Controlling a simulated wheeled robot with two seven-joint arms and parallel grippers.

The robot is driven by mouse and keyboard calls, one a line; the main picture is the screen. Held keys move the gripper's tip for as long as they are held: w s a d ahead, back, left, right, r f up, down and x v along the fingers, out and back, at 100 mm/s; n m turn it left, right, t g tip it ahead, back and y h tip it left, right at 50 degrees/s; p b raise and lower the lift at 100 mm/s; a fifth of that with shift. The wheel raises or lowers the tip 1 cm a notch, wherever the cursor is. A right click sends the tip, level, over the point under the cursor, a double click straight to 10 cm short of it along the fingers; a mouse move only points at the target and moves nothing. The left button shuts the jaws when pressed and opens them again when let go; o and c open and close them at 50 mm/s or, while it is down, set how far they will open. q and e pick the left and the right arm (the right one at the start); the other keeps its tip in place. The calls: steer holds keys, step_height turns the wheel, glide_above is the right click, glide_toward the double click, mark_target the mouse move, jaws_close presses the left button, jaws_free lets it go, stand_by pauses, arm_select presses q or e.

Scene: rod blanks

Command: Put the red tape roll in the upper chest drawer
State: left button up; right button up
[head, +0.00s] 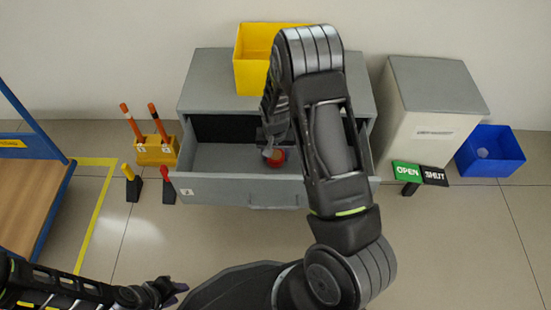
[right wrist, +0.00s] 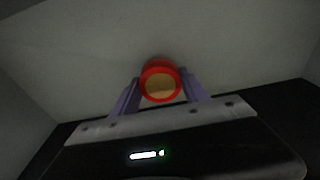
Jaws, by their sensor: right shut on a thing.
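The upper chest drawer (head: 235,190) of the grey chest is pulled open, with its grey floor showing. The red tape roll (head: 277,158) is inside the drawer's outline, partly hidden by my right arm. In the right wrist view the roll (right wrist: 160,82) sits between the two purple fingers of my right gripper (right wrist: 160,92), which is shut on it. I cannot tell whether the roll touches the drawer floor. My left gripper (head: 172,289) is low at the left, away from the chest; its jaw state is unclear.
A yellow bin (head: 252,68) stands on the chest top. Orange-handled tools in a yellow holder (head: 157,151) are left of it. A pale cabinet (head: 425,120), a blue bin (head: 490,152) and an OPEN/SHUT sign (head: 408,172) are at the right. A wooden-topped blue-framed bench (head: 30,195) is far left.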

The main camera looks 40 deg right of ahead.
mark_target(275, 159)
steer(key=shift+f, duration=0.8)
steer(key=shift+f, duration=0.2)
steer(key=o, duration=1.3)
steer(key=shift+o, duration=0.2)
steer(key=shift+r, duration=0.15)
steer(key=r+p, duration=0.1)
steer(key=r, duration=0.2)
steer(key=r+p, duration=0.2)
steer(key=r, duration=0.2)
steer(key=s+r+p, duration=0.1)
steer(key=r, duration=0.3)
steer(key=shift+a+p, duration=0.3)
steer(key=shift+a, duration=0.1)
steer(key=shift+s+r, duration=0.1)
steer(key=shift+r, duration=0.4)
